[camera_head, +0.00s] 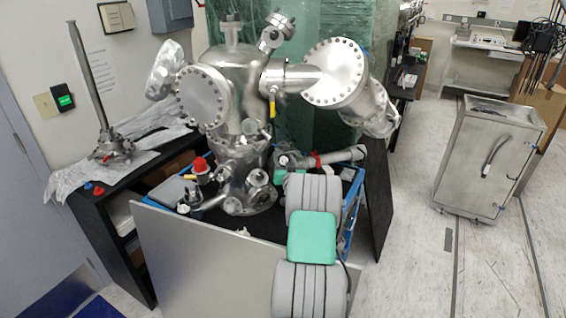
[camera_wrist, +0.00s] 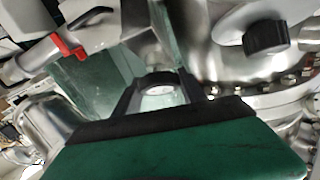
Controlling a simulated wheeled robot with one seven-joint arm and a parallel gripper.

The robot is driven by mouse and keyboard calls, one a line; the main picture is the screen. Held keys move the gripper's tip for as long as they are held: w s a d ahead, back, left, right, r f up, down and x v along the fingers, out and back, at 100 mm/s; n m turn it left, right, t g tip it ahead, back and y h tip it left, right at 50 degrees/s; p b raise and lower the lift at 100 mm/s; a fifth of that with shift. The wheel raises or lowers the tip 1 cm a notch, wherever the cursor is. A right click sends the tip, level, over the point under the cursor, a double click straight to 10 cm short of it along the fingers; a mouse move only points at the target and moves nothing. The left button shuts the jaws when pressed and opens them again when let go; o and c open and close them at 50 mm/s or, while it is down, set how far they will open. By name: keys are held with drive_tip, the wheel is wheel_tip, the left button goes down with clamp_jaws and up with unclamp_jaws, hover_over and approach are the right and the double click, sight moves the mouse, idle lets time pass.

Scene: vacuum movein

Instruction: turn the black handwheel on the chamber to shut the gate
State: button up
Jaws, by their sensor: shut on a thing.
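The steel chamber (camera_head: 232,95) stands upright on the cart, with flanged ports on its sides. My gripper (camera_wrist: 165,86) shows in the wrist view with its two dark fingers reaching forward to a small round part with a pale face. This looks like the black handwheel (camera_wrist: 157,90), largely covered by the fingers, and the fingers are shut on it. In the head view my own arm covers the gripper and the contact, low on the chamber's right side. How far the wheel is turned cannot be seen.
A steel tube with a red band (camera_head: 316,160) lies close to my arm; the red band (camera_wrist: 68,47) also shows in the wrist view. A separate black knob (camera_wrist: 265,38) sits close on the right. A steel cabinet (camera_head: 487,160) stands right, beyond open floor.

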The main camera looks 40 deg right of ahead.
drive_tip(key=m, duration=0.1)
drive_tip(key=m+g+h, duration=0.1)
drive_tip(key=shift+w+a+m+h+b, duration=0.15)
drive_tip(key=shift+m+h+b, duration=0.15)
drive_tip(key=shift+b, duration=0.1)
drive_tip(key=m+g+b, duration=0.1)
drive_tip(key=m+g+h+b, duration=0.1)
drive_tip(key=shift+f+m, duration=0.3)
drive_tip(key=m+g+b, duration=0.1)
drive_tip(key=m+b, duration=0.1)
drive_tip(key=b, duration=0.1)
drive_tip(key=m+g+h+b, duration=0.1)
drive_tip(key=m+g+b, duration=0.1)
drive_tip(key=b, duration=0.1)
drive_tip(key=shift+f+m, duration=0.15)
drive_tip(key=shift+m, duration=0.15)
drive_tip(key=m+g+b, duration=0.2)
drive_tip(key=m+b, duration=0.1)
drive_tip(key=shift+s+d+g, duration=0.2)
drive_tip(key=shift+g, duration=0.1)
drive_tip(key=shift+r+m+g+b, duration=0.15)
drive_tip(key=shift+m+g+b, duration=0.15)
drive_tip(key=shift+m+g, duration=0.35)
drive_tip(key=shift+r+m+g+b, duration=0.2)
drive_tip(key=shift+m+g, duration=0.25)
drive_tip(key=shift+m, duration=0.4)
drive_tip(key=shift+s, duration=0.1)
drive_tip(key=o, duration=1.4)
drive_tip(key=shift+c, duration=0.2)
